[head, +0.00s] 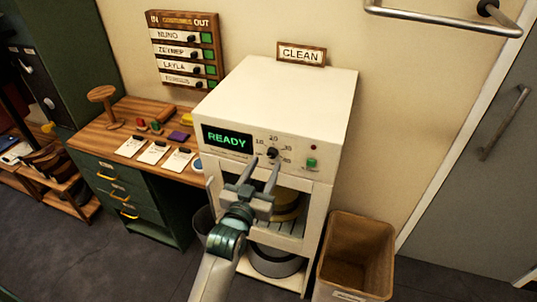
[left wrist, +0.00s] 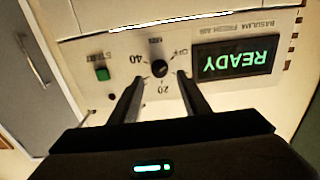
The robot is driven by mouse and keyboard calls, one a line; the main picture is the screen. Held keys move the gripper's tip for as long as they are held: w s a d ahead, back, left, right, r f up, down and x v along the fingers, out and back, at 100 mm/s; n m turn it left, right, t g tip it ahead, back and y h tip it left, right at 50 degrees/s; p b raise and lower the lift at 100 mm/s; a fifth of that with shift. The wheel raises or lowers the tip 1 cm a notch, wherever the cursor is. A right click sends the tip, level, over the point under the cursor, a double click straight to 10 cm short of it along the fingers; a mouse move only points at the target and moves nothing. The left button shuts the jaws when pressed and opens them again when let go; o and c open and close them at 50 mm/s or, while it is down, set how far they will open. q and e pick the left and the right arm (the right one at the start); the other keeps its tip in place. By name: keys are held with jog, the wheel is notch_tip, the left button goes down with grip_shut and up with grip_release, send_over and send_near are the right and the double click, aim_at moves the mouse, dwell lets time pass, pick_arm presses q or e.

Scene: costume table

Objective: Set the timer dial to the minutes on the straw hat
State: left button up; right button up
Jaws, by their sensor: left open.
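The timer dial (head: 272,153) is a small black knob on the front panel of a white cabinet (head: 290,90), right of a green READY display (head: 227,139). In the left wrist view, which is turned upside down, the dial (left wrist: 159,68) has numbers around it, 20 and 40 among them. I cannot tell its pointer's direction. My left gripper (head: 263,162) is open in front of the panel, its fingers (left wrist: 160,79) on either side of the dial and apart from it. A yellowish round thing (head: 287,207), perhaps the straw hat, sits inside the cabinet, partly hidden; no minutes are readable on it.
A green START button (head: 311,163) is right of the dial. A grey round thing (head: 274,262) lies in the lower shelf. A brown bin (head: 357,250) stands right of the cabinet. A desk (head: 130,118) with cards is at left; a name board (head: 184,50) hangs above.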

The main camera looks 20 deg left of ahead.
aim_at(271, 155)
pick_arm(q)
jog(key=shift+w+p, duration=0.5)
jog(key=shift+w, duration=1.45)
jog(key=c, duration=1)
